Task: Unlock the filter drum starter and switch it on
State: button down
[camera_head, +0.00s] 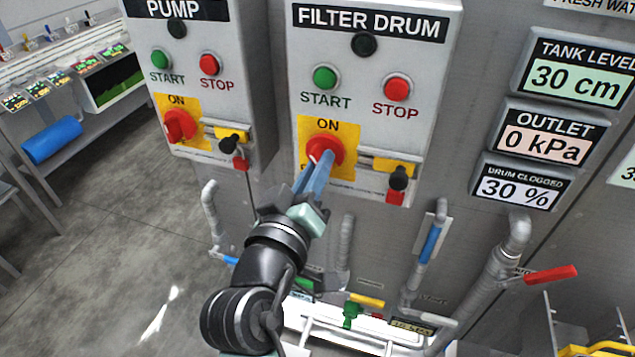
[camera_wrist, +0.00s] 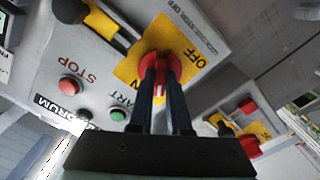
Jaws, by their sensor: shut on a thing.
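The FILTER DRUM starter (camera_head: 365,50) is a grey box with a green START button (camera_head: 325,77) and a red STOP button (camera_head: 397,88). Below them, a red rotary switch (camera_head: 331,146) sits on a yellow plate (camera_head: 310,130) marked ON at its top; the wrist view shows OFF on the plate. My gripper (camera_head: 322,168) is shut on the red switch; its two fingers straddle the knob in the wrist view (camera_wrist: 160,68).
The similar PUMP starter (camera_head: 190,85) stands close on the left, with its own red switch (camera_head: 180,126). Displays (camera_head: 580,78) are on the right wall. Pipes and a red-handled valve (camera_head: 550,275) lie below right. Grey floor (camera_head: 110,215) is open at left.

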jog(key=shift+m+b, duration=3.1)
jog(key=shift+m, duration=0.5)
jog(key=c, duration=0.9)
grip_release()
jog(key=shift+o, duration=0.2)
